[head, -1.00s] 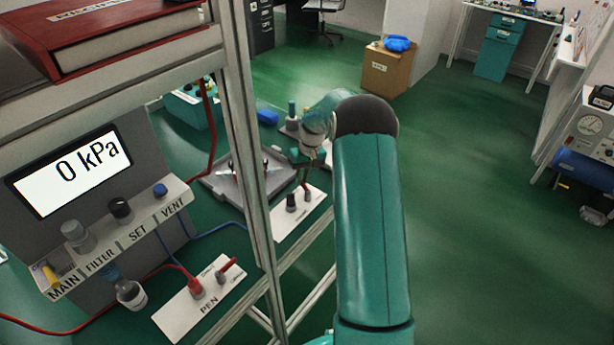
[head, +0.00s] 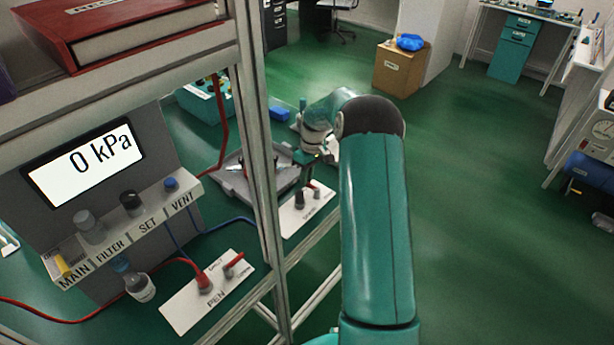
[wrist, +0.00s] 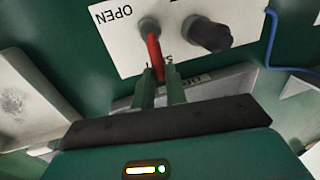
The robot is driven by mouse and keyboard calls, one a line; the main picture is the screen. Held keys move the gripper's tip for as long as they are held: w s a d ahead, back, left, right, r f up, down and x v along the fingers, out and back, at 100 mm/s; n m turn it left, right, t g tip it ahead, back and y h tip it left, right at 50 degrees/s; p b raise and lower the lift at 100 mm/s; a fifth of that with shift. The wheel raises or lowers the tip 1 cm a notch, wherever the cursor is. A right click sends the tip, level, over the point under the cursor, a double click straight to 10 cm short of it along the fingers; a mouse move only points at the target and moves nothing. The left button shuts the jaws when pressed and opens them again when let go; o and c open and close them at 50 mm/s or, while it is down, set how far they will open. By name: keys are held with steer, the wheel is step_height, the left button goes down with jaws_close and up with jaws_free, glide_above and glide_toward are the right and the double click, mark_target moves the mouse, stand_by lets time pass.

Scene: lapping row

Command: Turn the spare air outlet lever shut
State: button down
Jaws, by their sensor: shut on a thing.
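The spare outlet plate (head: 296,221) is white and lies on the green bench behind the frame post in the head view. In the wrist view, the plate (wrist: 115,40) carries an upside-down word OPEN, a dark round fitting (wrist: 211,34) and a red lever (wrist: 153,48) on a grey pivot. The lever points from its pivot toward my gripper. My gripper (wrist: 160,78) is shut on the lever's free end, one green finger on each side. A second label by the lever tip is mostly hidden. In the head view my gripper (head: 309,159) is small and its fingers are unclear.
The PEN outlet plate (head: 208,292) with its red lever and hose lies nearer. The regulator panel (head: 130,215) reads 0 kPa. A metal frame post (head: 262,170) stands left of my arm. A grey tray (head: 235,181) sits behind the spare plate.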

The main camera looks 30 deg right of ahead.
steer(key=c, duration=1.4)
jaws_free()
steer(key=shift+c, duration=0.2)
step_height(320, 180, up, 14)
steer(key=d, duration=0.2)
steer(key=shift+w+d+f, duration=0.2)
steer(key=shift+w+d, duration=0.05)
steer(key=shift+w, duration=0.2)
